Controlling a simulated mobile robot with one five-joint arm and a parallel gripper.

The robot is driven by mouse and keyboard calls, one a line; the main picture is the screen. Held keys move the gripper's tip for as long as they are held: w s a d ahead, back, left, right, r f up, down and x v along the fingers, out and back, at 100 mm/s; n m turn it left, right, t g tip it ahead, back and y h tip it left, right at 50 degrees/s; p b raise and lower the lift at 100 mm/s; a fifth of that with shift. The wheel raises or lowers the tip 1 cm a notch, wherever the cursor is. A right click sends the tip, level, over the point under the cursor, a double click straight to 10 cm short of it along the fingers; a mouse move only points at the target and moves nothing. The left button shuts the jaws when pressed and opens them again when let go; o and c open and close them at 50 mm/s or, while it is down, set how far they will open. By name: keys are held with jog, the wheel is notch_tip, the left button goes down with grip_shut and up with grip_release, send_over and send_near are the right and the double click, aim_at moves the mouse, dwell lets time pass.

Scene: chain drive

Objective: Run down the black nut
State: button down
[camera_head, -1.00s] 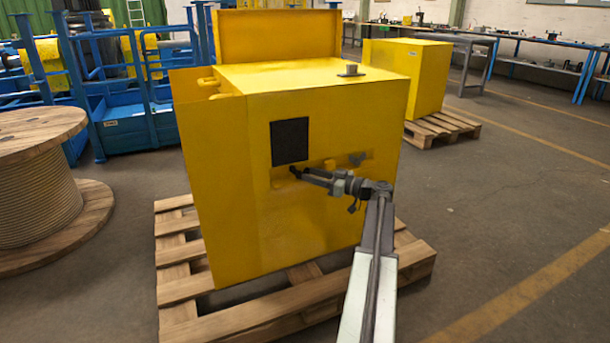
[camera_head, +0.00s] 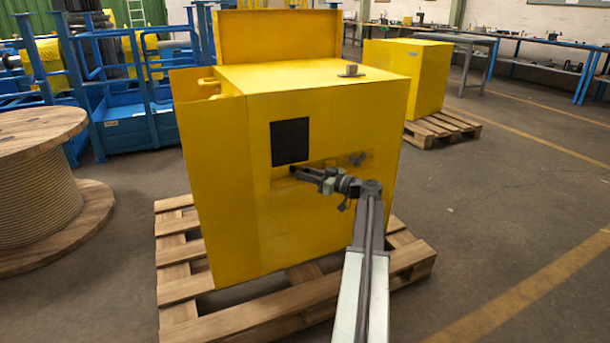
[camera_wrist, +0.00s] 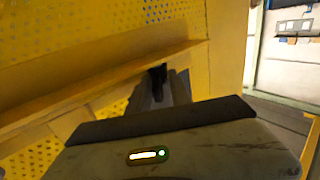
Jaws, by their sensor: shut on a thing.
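The black nut (camera_wrist: 158,73) shows as a small dark piece between my fingertips in the wrist view, in front of a yellow ledge. My gripper (camera_wrist: 160,84) is shut on it. In the head view my gripper (camera_head: 294,169) reaches the front face of the yellow cabinet (camera_head: 330,225), just below a black square panel (camera_head: 290,142). The nut is too small and too dark there to tell apart from the fingertips. Whether it sits on a thread cannot be seen.
The cabinet stands on a wooden pallet (camera_head: 240,322). A cable drum (camera_head: 40,195) is at the left. Floor is free at the right.

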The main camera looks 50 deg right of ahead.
aim_at(297, 182)
jog(key=a+m+g+h, duration=0.1)
jog(key=m+h, duration=0.3)
jog(key=h, duration=0.1)
jog(key=m+g+h, duration=0.2)
jog(key=m+h, duration=0.2)
jog(key=h, duration=0.2)
jog(key=w+a+m+g+h, duration=0.1)
jog(key=m+g+h, duration=0.1)
jog(key=m+h, duration=0.2)
jog(key=shift+w+a+h, duration=0.1)
jog(key=shift+a+h, duration=0.2)
jog(key=shift+h, duration=0.8)
jog(key=shift+w+m+g+h, duration=0.15)
jog(key=shift+m+g+h, duration=1)
jog(key=shift+g, duration=0.55)
jog(key=shift+m, duration=0.25)
jog(key=c, duration=1.4)
grip_release()
jog(key=shift+a, duration=0.1)
